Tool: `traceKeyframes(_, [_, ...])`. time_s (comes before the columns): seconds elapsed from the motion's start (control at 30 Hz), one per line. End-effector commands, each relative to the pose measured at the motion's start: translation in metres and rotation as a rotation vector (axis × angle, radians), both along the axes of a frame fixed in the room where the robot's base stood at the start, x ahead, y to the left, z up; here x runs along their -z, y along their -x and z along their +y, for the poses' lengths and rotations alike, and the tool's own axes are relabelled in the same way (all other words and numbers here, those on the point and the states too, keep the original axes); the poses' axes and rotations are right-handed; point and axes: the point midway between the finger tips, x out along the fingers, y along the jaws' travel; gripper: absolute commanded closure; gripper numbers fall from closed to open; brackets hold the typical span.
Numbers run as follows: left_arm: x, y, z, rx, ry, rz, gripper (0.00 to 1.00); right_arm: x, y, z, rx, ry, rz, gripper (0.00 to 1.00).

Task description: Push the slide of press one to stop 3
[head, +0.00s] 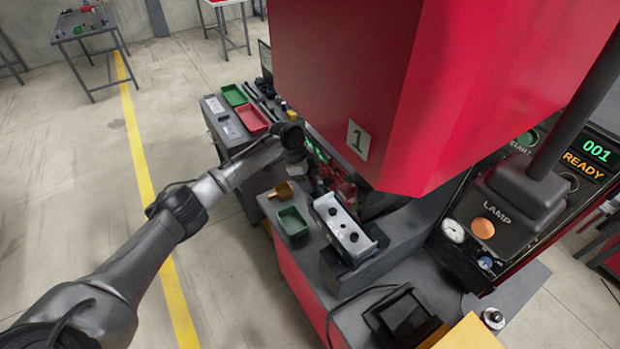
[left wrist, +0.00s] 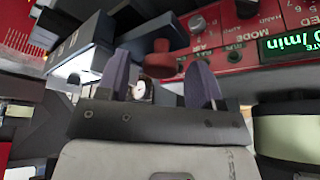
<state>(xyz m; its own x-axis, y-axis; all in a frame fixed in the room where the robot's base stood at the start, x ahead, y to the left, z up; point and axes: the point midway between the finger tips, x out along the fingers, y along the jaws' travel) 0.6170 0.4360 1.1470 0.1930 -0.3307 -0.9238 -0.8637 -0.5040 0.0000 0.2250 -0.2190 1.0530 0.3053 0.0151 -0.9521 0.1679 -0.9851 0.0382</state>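Press one (head: 400,110) is the large red body with a "1" plate, at the centre of the head view. My left gripper (head: 312,178) is low at its left side, small and partly hidden there. In the left wrist view its two fingers (left wrist: 160,80) stand apart. A dark red round knob (left wrist: 160,60) shows between and beyond the fingers; I cannot tell whether they touch it. I cannot make out the slide or its stops for certain. My right gripper is not in view.
A silver block with black knobs (head: 345,228) and a green bin (head: 293,222) sit on the press bench. A red tray (head: 251,118) lies on the grey cabinet behind. A control panel with a green display (head: 597,151) is at right. Open floor lies left.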

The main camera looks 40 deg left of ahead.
Motion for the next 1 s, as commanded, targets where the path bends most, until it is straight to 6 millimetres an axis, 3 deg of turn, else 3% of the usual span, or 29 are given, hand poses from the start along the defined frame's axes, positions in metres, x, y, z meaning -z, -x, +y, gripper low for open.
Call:
traceKeyframes(0.23, [-0.002,0.000,0.001,0.000,0.000,0.000,0.40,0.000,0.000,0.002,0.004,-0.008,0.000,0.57])
traceKeyframes(0.37, [-0.012,0.002,0.005,0.000,0.000,-0.002,0.40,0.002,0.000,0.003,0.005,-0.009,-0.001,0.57])
traceKeyframes(0.8, [-0.089,0.018,0.032,0.000,-0.001,-0.003,0.40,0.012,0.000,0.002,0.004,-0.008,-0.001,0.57])
traceKeyframes(1.0, [-0.114,0.023,0.041,-0.001,0.000,-0.002,0.40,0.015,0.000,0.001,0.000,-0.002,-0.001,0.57])
